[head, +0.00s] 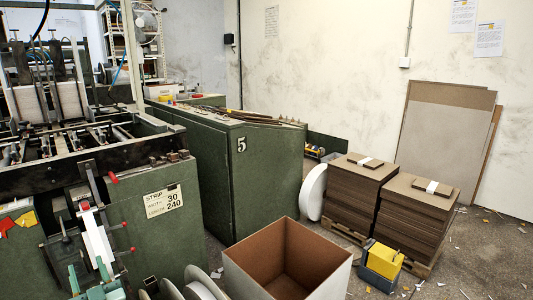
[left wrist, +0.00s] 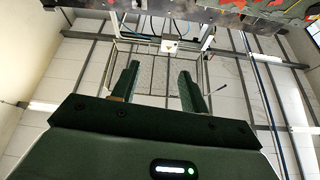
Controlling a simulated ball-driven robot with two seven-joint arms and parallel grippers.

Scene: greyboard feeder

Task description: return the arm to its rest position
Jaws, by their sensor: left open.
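My left gripper (head: 88,268) shows at the bottom left of the head view, its green fingers pointing up and apart. In the left wrist view the two fingers of the left gripper (left wrist: 159,72) stand apart with nothing between them, against the ceiling. The gripper is in front of the green machine (head: 160,236) with the "STRIP" label. I cannot tell from these views how far it is from the machine. My right gripper is in neither view.
A green cabinet (head: 267,182) marked 5 stands behind. An open cardboard box (head: 254,246) is at the bottom middle, with a yellow-topped container (head: 384,259) to its right. Stacks of board (head: 346,200) stand on pallets. The floor at right has scattered scraps.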

